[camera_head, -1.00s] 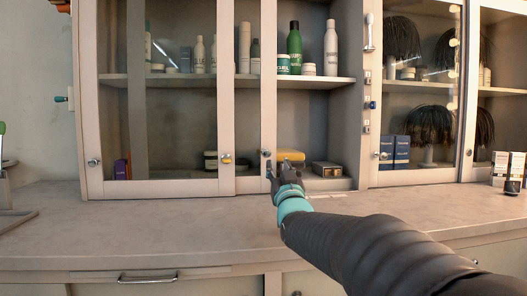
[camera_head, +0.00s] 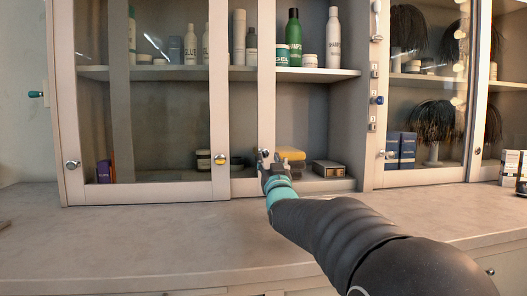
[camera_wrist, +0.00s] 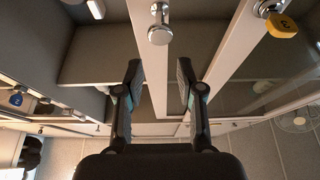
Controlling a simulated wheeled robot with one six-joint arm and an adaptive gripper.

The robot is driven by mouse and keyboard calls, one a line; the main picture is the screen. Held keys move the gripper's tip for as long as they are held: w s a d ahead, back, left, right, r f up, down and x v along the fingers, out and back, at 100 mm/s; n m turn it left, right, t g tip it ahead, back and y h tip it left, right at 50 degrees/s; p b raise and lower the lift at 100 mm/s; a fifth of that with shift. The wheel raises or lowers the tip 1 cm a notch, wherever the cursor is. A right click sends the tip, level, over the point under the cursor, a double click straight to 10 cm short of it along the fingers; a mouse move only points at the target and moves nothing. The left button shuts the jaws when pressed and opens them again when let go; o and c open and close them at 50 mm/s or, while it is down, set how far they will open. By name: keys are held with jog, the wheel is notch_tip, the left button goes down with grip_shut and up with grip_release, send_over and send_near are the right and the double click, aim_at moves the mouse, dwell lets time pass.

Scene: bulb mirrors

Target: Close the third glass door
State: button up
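The glass-fronted cabinet has a wide glass door (camera_head: 165,190) at left. Its right stile carries a knob with a yellow tag (camera_head: 221,159); in the wrist view the yellow tag (camera_wrist: 281,26) seems to bear a 3. Just right of it is a second white stile (camera_head: 266,90) with a plain round knob (camera_head: 265,152). The bay right of this stile stands open, without glass. My gripper (camera_head: 264,160) is at this plain knob. In the wrist view my gripper (camera_wrist: 159,80) is open, and the knob (camera_wrist: 160,32) lies beyond the fingertips, roughly between them. I see no contact.
Bottles (camera_head: 294,38) stand on the shelf right of the stile. A yellow item (camera_head: 291,153) and a small box (camera_head: 328,168) are below. Another glass door (camera_head: 425,175) is at right. The countertop (camera_head: 150,240) is mostly clear; boxes (camera_head: 511,167) stand at its right end.

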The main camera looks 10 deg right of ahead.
aim_at(265, 157)
jog(key=w, duration=0.2)
jog(key=w+p, duration=0.1)
jog(key=w, duration=0.4)
jog(key=shift+w+r+p, duration=0.35)
jog(key=shift+w, duration=0.05)
jog(key=shift+w+r, duration=0.2)
jog(key=shift+w, duration=0.4)
grip_shut()
